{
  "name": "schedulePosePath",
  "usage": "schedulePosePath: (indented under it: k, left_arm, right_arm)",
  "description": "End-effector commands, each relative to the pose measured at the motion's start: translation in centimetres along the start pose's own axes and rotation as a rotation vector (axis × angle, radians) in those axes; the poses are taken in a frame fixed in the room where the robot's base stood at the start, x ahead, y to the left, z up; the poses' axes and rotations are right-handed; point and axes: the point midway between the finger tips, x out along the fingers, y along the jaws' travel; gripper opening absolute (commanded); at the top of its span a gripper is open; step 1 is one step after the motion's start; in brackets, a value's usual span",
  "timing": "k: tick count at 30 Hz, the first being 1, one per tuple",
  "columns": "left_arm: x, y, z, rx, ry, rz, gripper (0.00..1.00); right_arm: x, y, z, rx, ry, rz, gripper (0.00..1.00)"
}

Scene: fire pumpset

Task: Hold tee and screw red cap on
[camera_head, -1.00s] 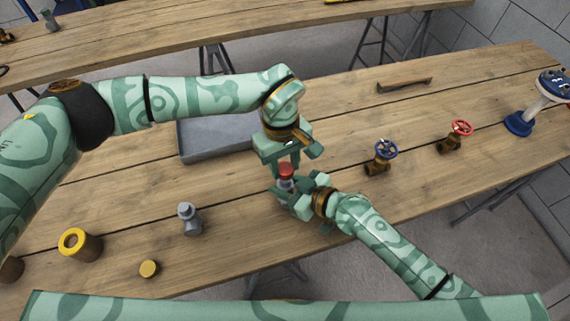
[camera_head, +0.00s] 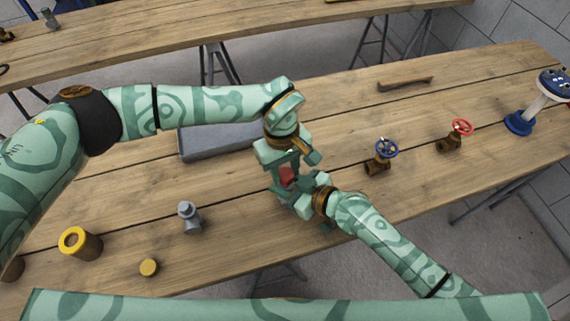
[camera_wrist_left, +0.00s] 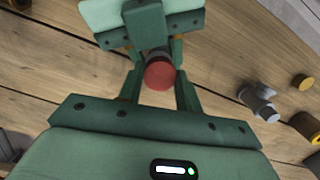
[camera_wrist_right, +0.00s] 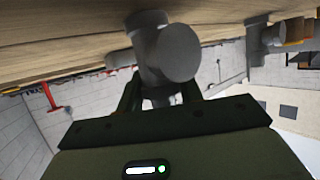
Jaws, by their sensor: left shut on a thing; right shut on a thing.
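The red cap (camera_head: 287,176) sits between the fingers of my left gripper (camera_head: 288,170), which comes down from above and is shut on it. The left wrist view shows the round red top of the cap (camera_wrist_left: 159,76) between the two fingers. My right gripper (camera_head: 291,192), just below and to the right, is shut on the grey tee (camera_wrist_right: 163,50). In the head view the grippers mostly hide the tee. The cap is right above or on the tee; how far it is seated cannot be told.
A second grey fitting (camera_head: 189,218), a yellow-topped brass piece (camera_head: 80,244) and a small yellow disc (camera_head: 149,267) stand at the left. A grey tray (camera_head: 215,143) lies behind my left arm. Blue-wheeled (camera_head: 381,157) and red-wheeled (camera_head: 456,136) valves stand at the right.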

Motion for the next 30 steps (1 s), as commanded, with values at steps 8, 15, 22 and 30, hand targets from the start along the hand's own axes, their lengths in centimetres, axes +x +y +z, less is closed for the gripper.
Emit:
schedulePosePath:
  k: [8,15,22,30]
  left_arm:
    - [0.07,0.01,-0.04,0.0,0.001,0.001,0.13]
    - [0.08,0.01,-0.06,0.0,0.001,0.001,0.13]
    - [0.44,0.01,-0.11,0.0,0.002,0.001,0.13]
    - [0.97,0.0,-0.2,0.0,0.002,0.0,0.13]
  right_arm:
    - [-0.02,0.02,0.09,0.0,-0.002,0.0,0.0]
    - [-0.02,0.01,0.1,0.0,-0.002,0.0,0.0]
    - [-0.02,0.01,0.11,0.0,-0.002,0.0,0.0]
    - [-0.02,0.01,0.11,0.0,-0.002,0.0,0.0]
